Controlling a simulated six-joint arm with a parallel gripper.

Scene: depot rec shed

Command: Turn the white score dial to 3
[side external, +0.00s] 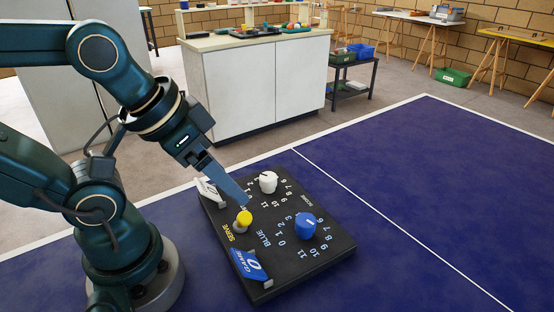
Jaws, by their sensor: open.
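The white score dial (268,183) is a round knob on the upper part of a black scoreboard panel (322,262), with white numbers around it. A short dark mark shows on its top, but I cannot tell which number it points to. My gripper (241,198) is open and points down over the panel, left of the white dial and apart from it in the picture. Its fingers overlap in this view and hide part of the panel and some numbers. Nothing shows between them.
A blue dial (306,226) sits below right of the white one. A yellow serve knob (243,217) stands close to my fingertips. A white flip card (208,191) and a blue game card (249,265) stand on the panel's left edge. The blue table (420,190) is clear to the right.

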